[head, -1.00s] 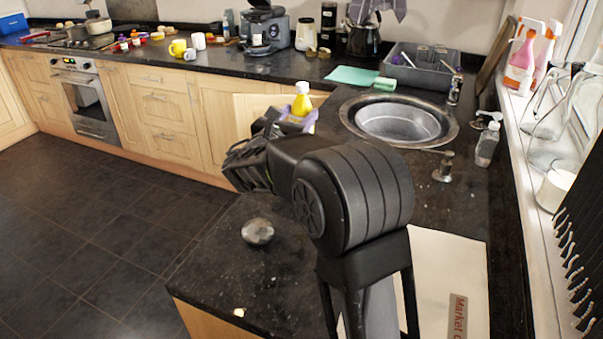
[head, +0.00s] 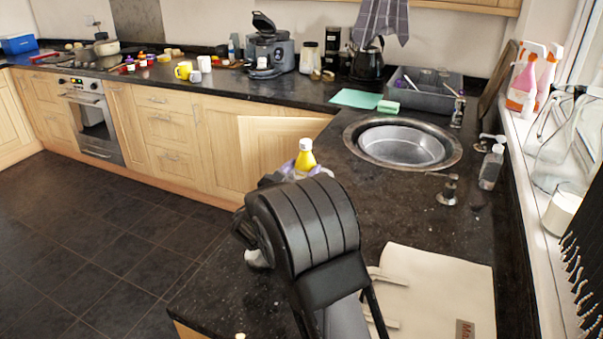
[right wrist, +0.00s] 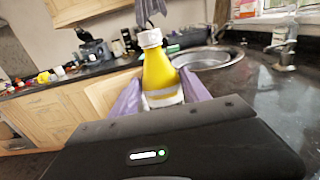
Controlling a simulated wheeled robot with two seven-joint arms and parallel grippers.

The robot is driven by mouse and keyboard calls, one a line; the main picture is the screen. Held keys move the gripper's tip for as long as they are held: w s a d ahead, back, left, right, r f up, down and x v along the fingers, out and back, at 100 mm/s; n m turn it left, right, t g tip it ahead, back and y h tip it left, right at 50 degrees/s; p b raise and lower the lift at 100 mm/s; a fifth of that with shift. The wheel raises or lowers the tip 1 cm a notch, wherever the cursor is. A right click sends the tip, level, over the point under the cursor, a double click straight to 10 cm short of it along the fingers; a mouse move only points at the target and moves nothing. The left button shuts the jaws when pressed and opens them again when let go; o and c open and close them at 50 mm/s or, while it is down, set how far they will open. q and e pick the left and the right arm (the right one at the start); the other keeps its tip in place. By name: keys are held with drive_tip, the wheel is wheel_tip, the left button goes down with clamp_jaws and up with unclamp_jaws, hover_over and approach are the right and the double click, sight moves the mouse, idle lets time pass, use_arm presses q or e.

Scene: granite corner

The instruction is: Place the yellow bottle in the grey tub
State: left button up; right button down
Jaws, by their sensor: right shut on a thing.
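The yellow bottle (head: 306,158) has a white cap and stands nearly upright in my right gripper (head: 304,170). In the right wrist view the bottle (right wrist: 160,75) sits between the two purple fingers, which are shut on it. The bottle's lower part is hidden by the gripper and arm. The grey tub (head: 432,101) stands on the counter at the back right, behind the sink, with several items showing in it. The bottle is apart from the tub, nearer to me and to the left. My left gripper is not in view.
The round sink (head: 405,146) lies between the bottle and the tub. A green sponge (head: 388,107) and a mint-green mat (head: 356,98) lie left of the tub. A tap (head: 457,112) stands right of it. A soap bottle (head: 491,166) stands right of the sink.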

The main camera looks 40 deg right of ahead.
drive_tip(key=shift+f, duration=0.3)
drive_tip(key=shift+f, duration=0.15)
drive_tip(key=c, duration=0.5)
unclamp_jaws()
drive_tip(key=shift+a, duration=0.1)
drive_tip(key=v, duration=1.2)
drive_tip(key=shift+b, duration=0.35)
